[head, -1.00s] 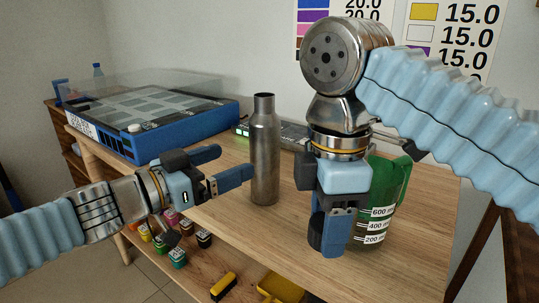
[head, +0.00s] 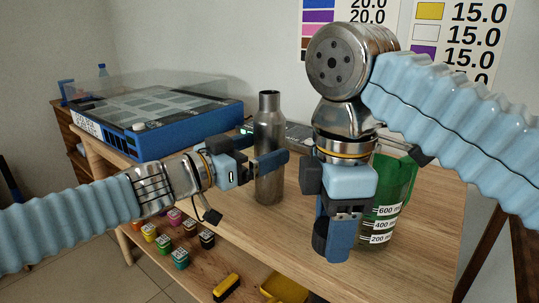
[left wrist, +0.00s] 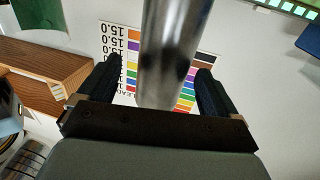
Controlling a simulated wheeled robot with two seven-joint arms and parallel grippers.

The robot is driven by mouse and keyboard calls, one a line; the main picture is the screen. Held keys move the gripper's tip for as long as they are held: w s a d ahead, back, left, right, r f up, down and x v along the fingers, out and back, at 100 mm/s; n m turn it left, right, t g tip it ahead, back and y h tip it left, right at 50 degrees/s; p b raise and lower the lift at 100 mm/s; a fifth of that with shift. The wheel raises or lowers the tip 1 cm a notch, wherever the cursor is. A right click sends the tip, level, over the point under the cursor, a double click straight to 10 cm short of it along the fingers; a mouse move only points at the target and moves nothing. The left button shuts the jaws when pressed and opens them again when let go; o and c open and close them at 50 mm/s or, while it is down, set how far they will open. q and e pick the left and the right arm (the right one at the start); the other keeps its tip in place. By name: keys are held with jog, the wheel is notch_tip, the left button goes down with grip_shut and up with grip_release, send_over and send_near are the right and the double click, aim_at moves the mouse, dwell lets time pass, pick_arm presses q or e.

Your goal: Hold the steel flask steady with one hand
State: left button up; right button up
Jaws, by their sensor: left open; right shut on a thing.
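The steel flask (head: 269,122) stands upright on the wooden table. My left gripper (head: 262,163) is open at the flask's mid-height, with one finger across its front in the head view. In the left wrist view the flask (left wrist: 168,60) rises between the two spread fingers (left wrist: 162,92), with a visible gap on either side. My right gripper (head: 335,240) points down, to the right of the flask and in front of the green jug. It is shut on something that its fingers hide.
The green measuring jug (head: 390,205) stands partly behind my right gripper. A blue case with a clear lid (head: 160,125) is on the left of the table (head: 300,210). A grey device (head: 298,133) lies behind the flask. Small coloured bottles (head: 180,258) are on the lower shelf.

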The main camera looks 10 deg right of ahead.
aim_at(277, 94)
pick_arm(q)
jog(key=x, duration=0.5)
jog(key=shift+w+f+b, duration=0.2)
jog(key=shift+f+b, duration=0.05)
jog(key=shift+b, duration=0.15)
pick_arm(e)
jog(key=shift+f, duration=0.45)
pick_arm(q)
jog(key=shift+a, duration=0.1)
